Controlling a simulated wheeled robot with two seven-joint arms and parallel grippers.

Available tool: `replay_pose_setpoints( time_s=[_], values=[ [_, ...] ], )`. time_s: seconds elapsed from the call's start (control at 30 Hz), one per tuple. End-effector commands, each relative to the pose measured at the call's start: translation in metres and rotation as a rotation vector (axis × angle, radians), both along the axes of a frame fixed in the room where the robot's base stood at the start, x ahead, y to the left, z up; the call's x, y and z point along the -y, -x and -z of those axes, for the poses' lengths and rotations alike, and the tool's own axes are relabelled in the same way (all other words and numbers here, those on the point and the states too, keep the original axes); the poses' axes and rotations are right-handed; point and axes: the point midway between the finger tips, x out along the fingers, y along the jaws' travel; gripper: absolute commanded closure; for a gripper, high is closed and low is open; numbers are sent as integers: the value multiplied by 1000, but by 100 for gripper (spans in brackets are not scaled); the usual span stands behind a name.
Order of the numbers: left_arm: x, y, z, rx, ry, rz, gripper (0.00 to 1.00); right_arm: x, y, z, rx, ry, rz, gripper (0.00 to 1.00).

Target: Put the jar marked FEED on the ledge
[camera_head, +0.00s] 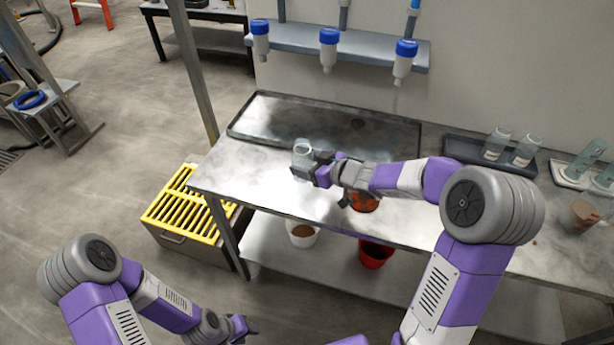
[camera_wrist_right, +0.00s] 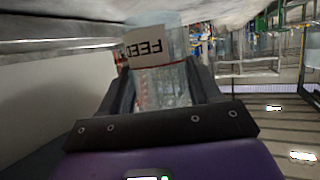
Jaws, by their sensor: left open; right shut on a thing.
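The clear jar (camera_head: 302,158) is in my right gripper (camera_head: 314,168), at the left part of the steel bench (camera_head: 225,170). In the right wrist view, the jar (camera_wrist_right: 160,85) sits between the two dark fingers, and its white label reads FEED, upside down in that picture. The jar looks about upright in the head view; I cannot tell whether its base touches the bench. A grey ledge (camera_head: 290,38) runs along the wall behind the bench. My left gripper (camera_head: 246,328) is open and empty, low in front of the bench.
Several blue-capped bottles (camera_head: 328,50) hang along the wall ledge. A shallow dark tray (camera_head: 270,118) lies at the bench's back. Two clear jars (camera_head: 496,143) stand in another tray at right. Below are a white bucket (camera_head: 303,236) and a red bucket (camera_head: 374,256).

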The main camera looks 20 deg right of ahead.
Motion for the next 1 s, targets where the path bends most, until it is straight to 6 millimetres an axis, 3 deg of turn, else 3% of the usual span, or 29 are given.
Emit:
replay_pose_setpoints(
  time_s=[0.2, 0.6, 0.63, 0.8, 1.0],
  values=[
    [0, 0, 21, 0, 0, 0, 57, 0, 0, 34, -4, 0, 0, 76],
    [0, 0, 21, 0, 0, 0, 57, 0, 0, 37, -1, 0, -1, 76],
    [0, 0, 21, 0, 0, 0, 57, 0, 0, 36, -1, 1, -1, 34],
    [0, 0, 21, 0, 0, 0, 57, 0, 0, 36, -1, 1, -1, 12],
    [0, 0, 21, 0, 0, 0, 57, 0, 0, 36, -1, 1, 0, 12]
  ],
)
